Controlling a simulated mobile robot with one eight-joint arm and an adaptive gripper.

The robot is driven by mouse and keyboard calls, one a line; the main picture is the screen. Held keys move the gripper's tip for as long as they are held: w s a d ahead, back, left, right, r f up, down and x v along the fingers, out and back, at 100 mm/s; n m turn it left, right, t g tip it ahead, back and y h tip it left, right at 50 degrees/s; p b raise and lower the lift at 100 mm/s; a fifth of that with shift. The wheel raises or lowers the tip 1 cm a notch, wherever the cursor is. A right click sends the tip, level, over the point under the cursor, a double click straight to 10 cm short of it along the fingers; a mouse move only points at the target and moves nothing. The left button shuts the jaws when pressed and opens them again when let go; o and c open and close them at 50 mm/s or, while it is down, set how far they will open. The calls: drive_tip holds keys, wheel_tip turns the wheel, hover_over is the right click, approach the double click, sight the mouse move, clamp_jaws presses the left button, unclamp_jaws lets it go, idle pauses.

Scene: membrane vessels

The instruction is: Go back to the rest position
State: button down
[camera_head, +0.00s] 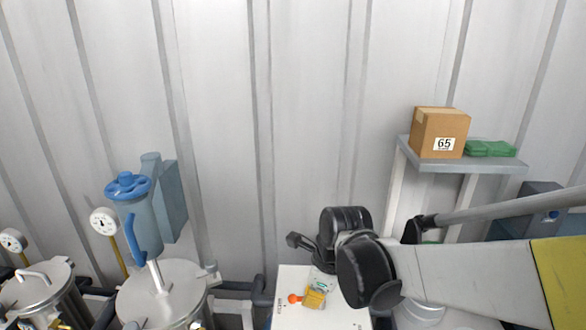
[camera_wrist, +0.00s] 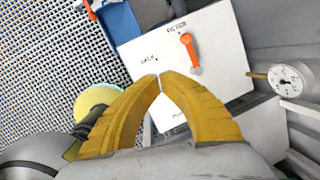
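My gripper shows in the wrist view (camera_wrist: 160,77) with its two yellow fingers converging, their tips almost touching and nothing seen between them. In the head view my gripper (camera_head: 314,298) is at the lower middle, small and partly hidden, over a white panel (camera_head: 290,318). My arm reaches in from the right edge to it. In the wrist view the white panel (camera_wrist: 215,35) lies beyond the fingertips, with an orange lever (camera_wrist: 190,55) on it and printed words, "BACK" among them. The lever also shows in the head view (camera_head: 295,298), just left of my gripper. The fingers appear apart from the lever.
Metal vessels (camera_head: 165,295) with pressure gauges (camera_head: 104,221) stand at the left. A grey stand (camera_head: 473,168) at the right bears a cardboard box (camera_head: 439,132) marked 65 and green cloths (camera_head: 490,149). A corrugated wall closes the back.

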drive_tip(key=s+d+r+n+t+h, duration=0.1)
drive_tip(key=s+d+r+n, duration=0.3)
drive_tip(key=n, duration=0.6)
drive_tip(key=s+d+r+n+t+h, duration=0.1)
drive_tip(key=s+d+r+n+t, duration=0.2)
drive_tip(key=s+d+n, duration=0.6)
drive_tip(key=shift+s+d+r+n+t, duration=0.15)
drive_tip(key=shift+d+r+n+t, duration=0.15)
drive_tip(key=shift+d+r+n, duration=0.65)
drive_tip(key=shift+f, duration=0.1)
